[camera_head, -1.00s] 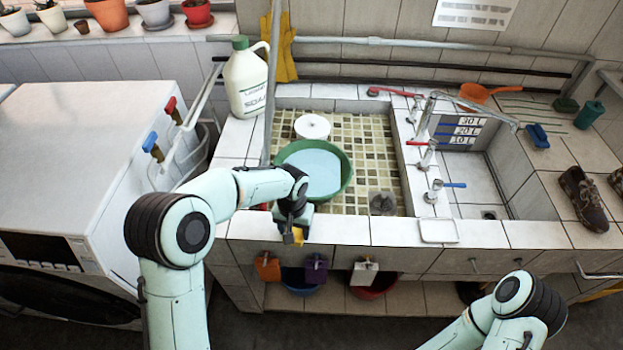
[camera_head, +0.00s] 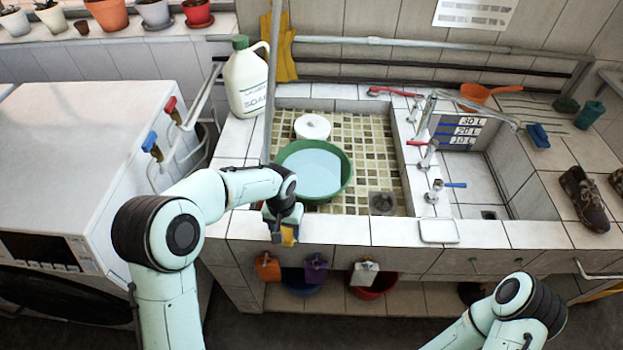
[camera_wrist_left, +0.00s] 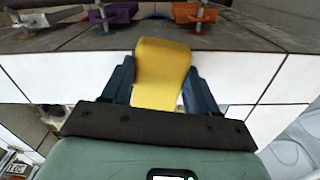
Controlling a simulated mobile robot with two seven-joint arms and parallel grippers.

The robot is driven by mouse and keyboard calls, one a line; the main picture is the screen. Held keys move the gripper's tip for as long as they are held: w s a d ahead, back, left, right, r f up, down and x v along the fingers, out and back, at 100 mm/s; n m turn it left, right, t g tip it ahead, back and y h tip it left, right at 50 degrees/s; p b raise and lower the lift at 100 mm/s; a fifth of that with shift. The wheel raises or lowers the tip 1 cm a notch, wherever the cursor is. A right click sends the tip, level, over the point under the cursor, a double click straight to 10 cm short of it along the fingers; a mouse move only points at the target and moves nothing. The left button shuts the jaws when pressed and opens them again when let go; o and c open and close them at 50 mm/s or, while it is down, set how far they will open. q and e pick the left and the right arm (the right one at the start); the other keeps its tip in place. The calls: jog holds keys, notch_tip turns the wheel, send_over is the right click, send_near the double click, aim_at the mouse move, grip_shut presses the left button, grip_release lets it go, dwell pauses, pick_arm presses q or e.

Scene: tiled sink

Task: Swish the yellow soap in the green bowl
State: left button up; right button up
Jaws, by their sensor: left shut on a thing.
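The yellow soap (camera_wrist_left: 160,75) is a small block between the two blue fingers of my left gripper (camera_wrist_left: 160,90) in the left wrist view. The gripper is shut on it. In the head view, my left gripper (camera_head: 283,234) is at the front edge of the sink counter, with the yellow soap (camera_head: 289,236) showing at its tip. The green bowl (camera_head: 343,187) holds pale blue water and sits in the tiled basin, behind and to the right of the gripper. The soap is outside the bowl. My right gripper is out of view; only part of that arm shows.
A white soap jug (camera_head: 246,85) stands on the counter left of the basin. A white round thing (camera_head: 312,127) lies behind the bowl. A pole (camera_head: 273,80) rises at the basin's left. Orange, purple and white items hang below the counter's front edge.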

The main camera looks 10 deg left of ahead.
pick_arm(q)
jog(key=shift+w+d, duration=0.15)
jog(key=shift+d, duration=0.55)
jog(key=shift+w+d, duration=0.15)
jog(key=shift+d, duration=0.55)
jog(key=shift+s+a, duration=0.25)
jog(key=shift+a, duration=0.9)
jog(key=shift+s+a, duration=0.2)
jog(key=shift+a, duration=0.9)
jog(key=shift+d, duration=0.15)
jog(key=shift+w+d, duration=0.25)
jog(key=shift+d, duration=0.85)
jog(key=shift+w+d, duration=0.2)
jog(key=shift+d, duration=0.85)
jog(key=shift+a, duration=0.15)
